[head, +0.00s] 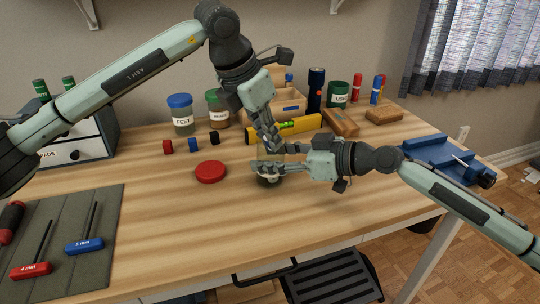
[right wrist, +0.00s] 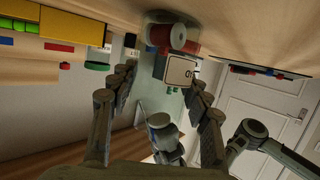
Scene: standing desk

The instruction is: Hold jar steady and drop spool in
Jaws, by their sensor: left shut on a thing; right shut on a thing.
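The clear glass jar (head: 259,152) stands on the desk near the middle, partly hidden by both grippers. My right gripper (head: 268,168) reaches in from the right and is shut around the jar's side; its two fingers stand wide apart in the right wrist view (right wrist: 162,80). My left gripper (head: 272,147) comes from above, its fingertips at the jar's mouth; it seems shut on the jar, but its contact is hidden. In the right wrist view, a spool with a pale end (right wrist: 178,36) and red winding appears low in the jar, near its bottom.
A red lid (head: 210,171) lies left of the jar. Small red (head: 168,147), blue (head: 193,145) and black (head: 214,138) pieces stand farther back. A yellow level (head: 300,124) lies behind the grippers. The desk front is clear; a tool mat (head: 108,212) lies at left.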

